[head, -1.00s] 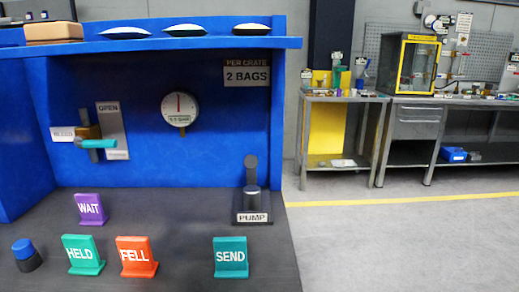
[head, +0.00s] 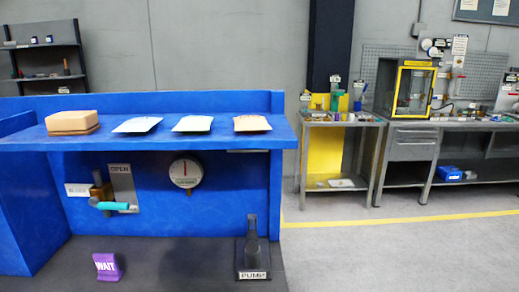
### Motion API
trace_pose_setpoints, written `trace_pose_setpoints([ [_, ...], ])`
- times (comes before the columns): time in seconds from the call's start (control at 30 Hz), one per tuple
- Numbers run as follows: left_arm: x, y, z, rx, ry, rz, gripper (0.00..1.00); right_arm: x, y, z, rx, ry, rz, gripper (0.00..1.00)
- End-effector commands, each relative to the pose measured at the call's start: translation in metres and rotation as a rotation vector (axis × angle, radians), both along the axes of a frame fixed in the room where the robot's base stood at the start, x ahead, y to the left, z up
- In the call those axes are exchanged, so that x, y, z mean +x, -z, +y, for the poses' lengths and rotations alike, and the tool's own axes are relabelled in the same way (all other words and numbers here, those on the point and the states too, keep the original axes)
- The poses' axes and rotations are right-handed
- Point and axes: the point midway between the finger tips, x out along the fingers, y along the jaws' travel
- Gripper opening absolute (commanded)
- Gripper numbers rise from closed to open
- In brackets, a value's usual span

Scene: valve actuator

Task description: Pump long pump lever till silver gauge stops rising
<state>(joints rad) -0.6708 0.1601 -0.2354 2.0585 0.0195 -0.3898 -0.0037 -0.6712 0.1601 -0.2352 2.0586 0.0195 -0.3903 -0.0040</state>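The pump lever (head: 252,230) is a dark upright handle on a base labelled PUMP (head: 253,275), at the right front of the blue station. The gauge (head: 186,173) is a round pale dial on the blue back panel, with a red needle pointing about straight up. Its small print is too small to read. Neither of my grippers shows in the head view, and nothing touches the lever.
A valve with a teal handle (head: 113,206) sits beside an OPEN plate (head: 122,184). A purple WAIT sign (head: 107,267) stands on the dark deck. The blue shelf (head: 30,144) above holds a tan box (head: 72,122) and several flat packets. Floor at right is clear.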

Motion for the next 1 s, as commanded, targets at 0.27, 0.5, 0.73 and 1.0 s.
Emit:
trace_pose_setpoints([
  [0.27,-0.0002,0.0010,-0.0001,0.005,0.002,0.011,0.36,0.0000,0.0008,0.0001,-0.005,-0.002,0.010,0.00],
  [0.5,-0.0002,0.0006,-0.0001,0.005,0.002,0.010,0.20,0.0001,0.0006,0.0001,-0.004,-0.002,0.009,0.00],
  [0.73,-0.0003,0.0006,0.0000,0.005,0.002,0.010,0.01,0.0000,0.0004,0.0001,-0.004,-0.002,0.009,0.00],
  [1.0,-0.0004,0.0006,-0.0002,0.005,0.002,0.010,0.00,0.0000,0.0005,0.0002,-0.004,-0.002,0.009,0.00],
])
